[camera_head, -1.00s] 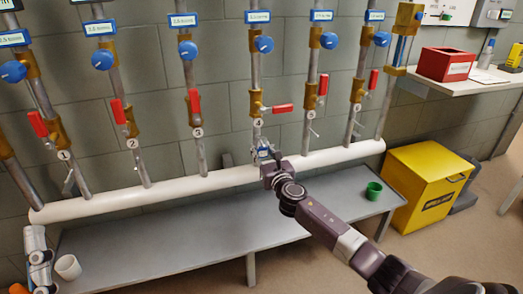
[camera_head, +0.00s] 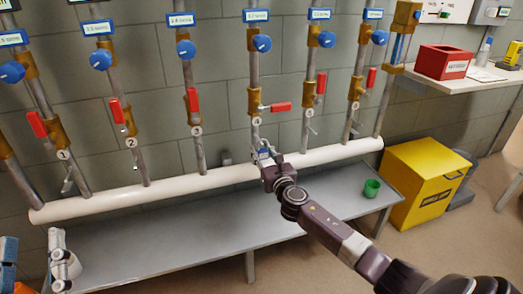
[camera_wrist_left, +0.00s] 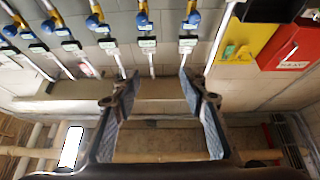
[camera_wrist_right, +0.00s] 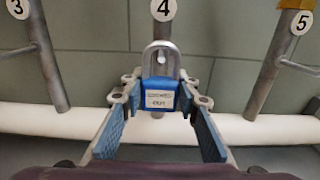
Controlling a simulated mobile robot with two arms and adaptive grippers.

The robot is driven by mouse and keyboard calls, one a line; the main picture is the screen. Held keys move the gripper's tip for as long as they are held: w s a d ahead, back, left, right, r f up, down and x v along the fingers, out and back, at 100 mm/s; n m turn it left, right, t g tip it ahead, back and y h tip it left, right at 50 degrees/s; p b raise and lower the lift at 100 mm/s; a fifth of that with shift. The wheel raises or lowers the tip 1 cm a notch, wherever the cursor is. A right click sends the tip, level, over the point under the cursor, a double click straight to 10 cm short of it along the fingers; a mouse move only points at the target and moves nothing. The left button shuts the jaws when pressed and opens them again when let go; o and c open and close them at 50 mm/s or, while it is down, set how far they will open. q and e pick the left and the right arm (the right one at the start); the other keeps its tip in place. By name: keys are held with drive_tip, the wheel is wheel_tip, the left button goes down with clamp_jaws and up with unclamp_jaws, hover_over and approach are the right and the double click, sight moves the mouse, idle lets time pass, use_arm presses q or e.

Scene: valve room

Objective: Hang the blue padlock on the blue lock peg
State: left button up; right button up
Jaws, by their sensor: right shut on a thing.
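The blue padlock (camera_wrist_right: 158,96) has a grey shackle and a white label. My right gripper (camera_wrist_right: 160,88) is shut on its body and holds it upright, shackle up, in front of pipe 4. The padlock (camera_head: 264,154) also shows in the head view at the tip of my right gripper (camera_head: 270,164), below the number 4 tag. A small grey rod end shows within the shackle's outline; I cannot tell whether the shackle is around it. No blue lock peg can be clearly made out. My left gripper (camera_wrist_left: 157,80) is open and empty in its wrist view.
Valve 4's red handle (camera_head: 281,106) lies sideways above the padlock. A white horizontal pipe (camera_head: 205,180) runs behind it. A grey bench (camera_head: 195,242) below carries a green cup (camera_head: 372,188). A yellow bin (camera_head: 423,182) stands at the right.

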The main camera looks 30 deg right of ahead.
sight(264, 153)
drive_tip(key=shift+p+v, duration=0.35)
drive_tip(key=shift+v, duration=0.6)
drive_tip(key=shift+s, duration=0.5)
drive_tip(key=shift+p+v, duration=0.45)
drive_tip(key=shift+v, duration=0.4)
use_arm(q)
wheel_tip(264, 153, down, 9)
drive_tip(key=w+g+y, duration=0.1)
drive_tip(key=w+g, duration=0.1)
drive_tip(key=g, duration=0.2)
drive_tip(key=shift+w+a+g+y, duration=0.2)
drive_tip(key=shift+w+g+y, duration=0.1)
drive_tip(key=shift+w+g, duration=0.1)
use_arm(e)
drive_tip(key=shift+s+a, duration=0.1)
drive_tip(key=shift+s, duration=0.25)
